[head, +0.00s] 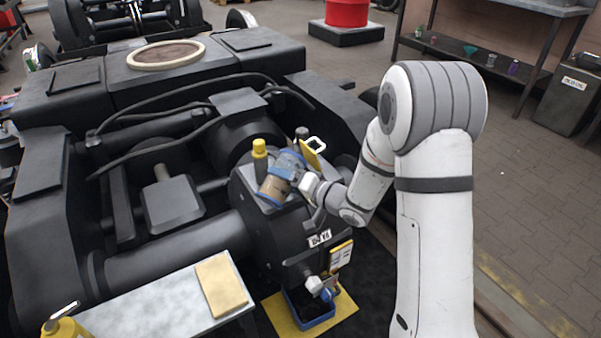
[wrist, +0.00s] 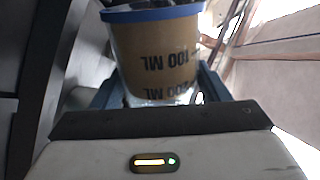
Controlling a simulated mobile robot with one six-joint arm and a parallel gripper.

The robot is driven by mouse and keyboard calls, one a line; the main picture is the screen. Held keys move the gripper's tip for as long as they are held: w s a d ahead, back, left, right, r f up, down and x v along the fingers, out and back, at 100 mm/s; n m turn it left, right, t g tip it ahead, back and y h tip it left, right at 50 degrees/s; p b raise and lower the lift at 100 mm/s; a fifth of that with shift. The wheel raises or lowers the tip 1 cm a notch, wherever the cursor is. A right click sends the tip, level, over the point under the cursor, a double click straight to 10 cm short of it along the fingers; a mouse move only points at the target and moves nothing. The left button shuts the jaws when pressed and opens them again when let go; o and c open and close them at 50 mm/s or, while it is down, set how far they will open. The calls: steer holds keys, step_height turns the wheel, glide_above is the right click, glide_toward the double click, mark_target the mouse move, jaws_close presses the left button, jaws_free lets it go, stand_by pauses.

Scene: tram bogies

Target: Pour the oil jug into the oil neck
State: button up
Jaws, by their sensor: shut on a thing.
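My gripper (head: 287,166) is shut on the oil jug (head: 274,187), a clear cup with tan-brown contents or band. The jug is steeply tilted over the dark round gearbox housing (head: 263,232), its blue-rimmed end toward the lower left. In the wrist view the jug (wrist: 155,60) sits between blue fingers (wrist: 155,88), with ML marks and the blue rim at the far end. A yellow-capped post (head: 260,149) stands just behind the jug. I cannot make out the oil neck's opening; the jug and gripper may hide it. No stream of oil is visible.
A yellow and white part (head: 313,152) stands close behind my gripper. Dark hoses (head: 190,112) cross the bogie frame (head: 70,95). A blue tray (head: 310,308) on a yellow mat (head: 345,305) lies below, beside a pale bench (head: 165,298) with a tan pad.

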mark_target(288, 160)
steer(key=shift+r+m+p, duration=0.2)
steer(key=shift+m+p, duration=0.5)
stand_by(2.0)
steer(key=shift+w+d+f+m+g+p, duration=0.25)
steer(key=shift+w+m+p, duration=0.45)
steer(key=shift+p, duration=0.8)
stand_by(0.9)
steer(key=shift+m+g, duration=0.25)
steer(key=shift+m, duration=0.55)
steer(key=shift+d+r+p, duration=0.15)
steer(key=shift+r+p, duration=3.55)
steer(key=shift+p, duration=0.8)
steer(key=shift+w, duration=0.1)
steer(key=shift+r+p, duration=0.25)
steer(key=shift+p, duration=0.25)
steer(key=shift+n, duration=0.7)
steer(key=f+b, duration=0.5)
steer(key=b, duration=0.2)
steer(key=f+b, duration=0.3)
steer(key=shift+s+f+b, duration=0.25)
steer(key=shift+f+b, duration=0.05)
steer(key=shift+b, duration=0.1)
steer(key=shift+r, duration=0.25)
steer(key=shift+s+r+t, duration=0.1)
steer(key=shift+t, duration=0.3)
